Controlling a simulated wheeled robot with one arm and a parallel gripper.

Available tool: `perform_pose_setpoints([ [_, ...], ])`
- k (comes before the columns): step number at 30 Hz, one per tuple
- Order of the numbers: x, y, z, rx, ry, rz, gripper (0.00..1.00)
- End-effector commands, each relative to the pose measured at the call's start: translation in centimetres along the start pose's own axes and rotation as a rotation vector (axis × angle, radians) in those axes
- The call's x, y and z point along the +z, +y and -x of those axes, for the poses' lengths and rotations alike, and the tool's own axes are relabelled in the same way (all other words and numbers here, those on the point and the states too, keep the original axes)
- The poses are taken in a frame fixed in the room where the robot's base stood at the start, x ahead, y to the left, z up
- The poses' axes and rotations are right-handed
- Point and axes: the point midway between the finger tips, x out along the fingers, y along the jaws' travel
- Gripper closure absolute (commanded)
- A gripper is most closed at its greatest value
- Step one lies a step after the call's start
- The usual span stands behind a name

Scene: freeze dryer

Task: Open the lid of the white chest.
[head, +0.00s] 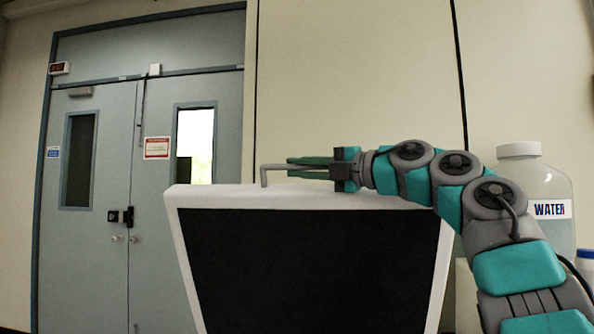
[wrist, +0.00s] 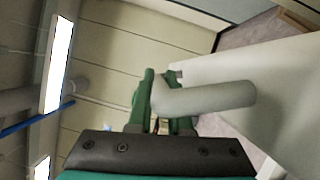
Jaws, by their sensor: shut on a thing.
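The white chest's lid (head: 173,225) shows in the head view as a white-framed panel with a large dark face toward me. It stands steeply up, and its lower part runs out of the picture. A grey bent handle (head: 264,176) rises from its top edge at the left. My gripper (head: 292,167) reaches in from the right above that edge, its green fingers at the handle. In the wrist view my gripper (wrist: 160,103) is shut on the grey handle (wrist: 205,98), which joins the white lid (wrist: 265,85) at right. The chest body is not clearly visible.
A large water bottle (head: 553,185) stands at the right behind my arm, with a smaller blue-capped bottle (head: 585,262) at the edge. Grey double doors (head: 105,250) are at the left. A pale wall (head: 350,70) rises behind the lid.

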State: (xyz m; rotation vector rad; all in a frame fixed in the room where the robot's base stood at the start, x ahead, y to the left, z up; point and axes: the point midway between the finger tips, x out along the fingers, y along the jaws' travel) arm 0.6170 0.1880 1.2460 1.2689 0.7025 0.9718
Motion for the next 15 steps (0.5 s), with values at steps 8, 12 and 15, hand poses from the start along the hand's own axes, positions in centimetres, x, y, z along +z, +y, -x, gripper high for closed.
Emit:
perform_pose_setpoints([
  [8, -0.04, 0.05, -0.02, 0.000, 0.001, 0.001, 1.00],
  [12, -0.05, 0.05, -0.02, 0.000, 0.001, 0.000, 1.00],
  [15, -0.04, 0.05, -0.02, 0.000, 0.001, 0.000, 0.71],
])
